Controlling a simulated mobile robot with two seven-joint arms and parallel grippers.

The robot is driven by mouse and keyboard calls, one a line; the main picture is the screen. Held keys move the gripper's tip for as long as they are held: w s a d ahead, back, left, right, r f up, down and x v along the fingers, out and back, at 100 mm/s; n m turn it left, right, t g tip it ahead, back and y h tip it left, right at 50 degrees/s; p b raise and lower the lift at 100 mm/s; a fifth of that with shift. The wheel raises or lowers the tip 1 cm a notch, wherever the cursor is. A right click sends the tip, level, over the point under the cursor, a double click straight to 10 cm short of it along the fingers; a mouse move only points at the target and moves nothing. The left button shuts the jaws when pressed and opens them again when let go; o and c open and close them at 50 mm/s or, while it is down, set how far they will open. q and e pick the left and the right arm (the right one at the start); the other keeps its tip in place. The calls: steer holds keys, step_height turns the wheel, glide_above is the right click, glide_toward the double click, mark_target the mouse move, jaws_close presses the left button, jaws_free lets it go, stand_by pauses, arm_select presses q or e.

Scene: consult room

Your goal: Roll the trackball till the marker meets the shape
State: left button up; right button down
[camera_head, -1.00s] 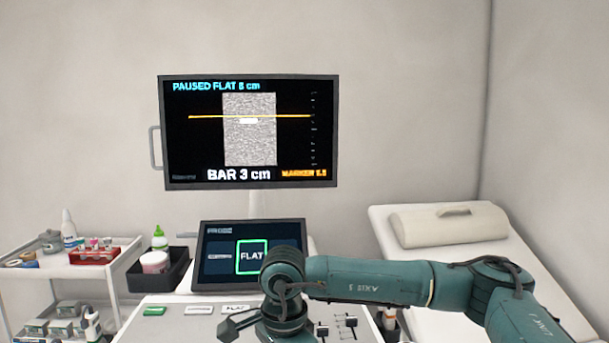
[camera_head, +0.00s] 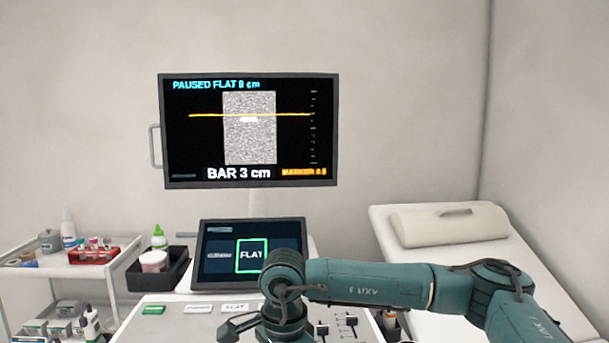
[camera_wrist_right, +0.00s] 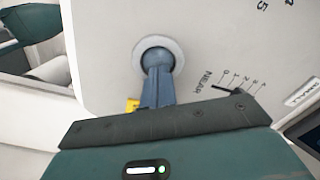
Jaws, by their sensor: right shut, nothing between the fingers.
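The monitor (camera_head: 320,130) shows a grey scan image with a short white bar (camera_head: 249,120) in its upper part. The marker, a thin yellow horizontal line (camera_head: 205,115), runs at the bar's top edge; I cannot tell whether they touch. The text reads "BAR 3 cm"; the marker number is too blurred to read surely. In the right wrist view, the trackball (camera_wrist_right: 149,57) sits in a pale round ring, partly hidden by my fingers. My right gripper (camera_wrist_right: 157,72) is shut and empty, its tips over the ball, apparently touching it. My left gripper is out of view.
A tilted touch panel (camera_head: 220,270) showing "FLAT" stands behind the console (camera_head: 170,299). Sliders (camera_head: 350,323) are right of my right wrist. A dark tray (camera_head: 175,275) with bottles and a trolley (camera_head: 50,275) are at left; a couch (camera_head: 520,260) is at right.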

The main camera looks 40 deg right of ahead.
steer(key=shift+f, duration=0.3)
steer(key=shift+s+a+b, duration=0.15)
steer(key=shift+s+b, duration=0.1)
steer(key=shift+b, duration=0.1)
steer(key=shift+r, duration=0.1)
stand_by(0.5)
steer(key=shift+r+p, duration=1.55)
steer(key=shift+r, duration=0.9)
